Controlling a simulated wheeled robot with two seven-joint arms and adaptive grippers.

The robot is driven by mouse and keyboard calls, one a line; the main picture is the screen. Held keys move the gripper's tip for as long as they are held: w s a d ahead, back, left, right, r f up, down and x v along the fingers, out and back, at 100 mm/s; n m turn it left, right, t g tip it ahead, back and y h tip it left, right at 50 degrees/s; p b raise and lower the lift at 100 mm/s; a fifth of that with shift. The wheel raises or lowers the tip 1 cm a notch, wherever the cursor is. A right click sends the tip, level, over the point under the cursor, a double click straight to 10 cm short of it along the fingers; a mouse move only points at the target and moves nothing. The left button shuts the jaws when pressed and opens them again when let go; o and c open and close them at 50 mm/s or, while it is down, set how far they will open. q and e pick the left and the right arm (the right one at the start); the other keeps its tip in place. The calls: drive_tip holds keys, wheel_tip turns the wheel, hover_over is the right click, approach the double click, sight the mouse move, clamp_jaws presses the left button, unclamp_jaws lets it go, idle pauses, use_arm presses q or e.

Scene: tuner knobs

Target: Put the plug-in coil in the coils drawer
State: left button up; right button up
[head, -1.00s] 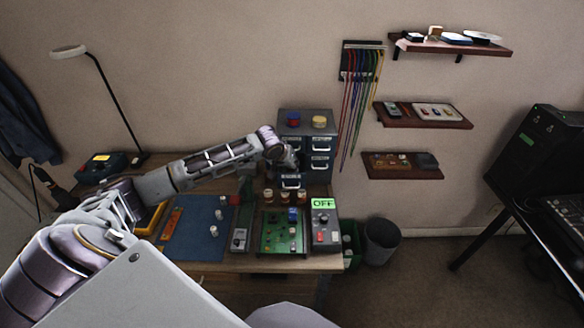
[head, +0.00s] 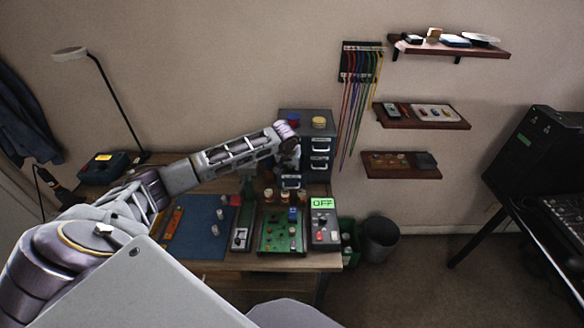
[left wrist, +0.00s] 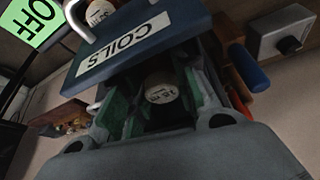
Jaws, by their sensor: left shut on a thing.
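The plug-in coil (left wrist: 161,92), a dark cylinder with a pale printed end, is between the green-padded fingers of my left gripper (left wrist: 158,100), which is shut on it. The coils drawer (left wrist: 125,45) shows its blue front, white COILS label and metal handle just beyond the fingertips. I cannot tell whether the coil is inside the drawer or above it. In the head view my left gripper (head: 289,163) hangs at the front left of the grey drawer cabinet (head: 318,128), above a lower drawer (head: 291,182) that appears pulled out. The held coil is hidden there. My right gripper is not in view.
Several amber-topped coils (head: 270,195) stand on the desk below the cabinet. A green circuit board (head: 281,233) and a meter reading OFF (head: 322,222) are in front. A blue mat (head: 198,232) holds small parts. Wall shelves (head: 402,164) are to the right.

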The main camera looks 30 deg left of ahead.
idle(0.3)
use_arm(q)
drive_tip(key=o, duration=0.8)
drive_tip(key=shift+f, duration=0.1)
drive_tip(key=shift+o, duration=0.2)
drive_tip(key=v, duration=1.2)
drive_tip(key=shift+b, duration=0.3)
drive_tip(key=shift+d, duration=0.1)
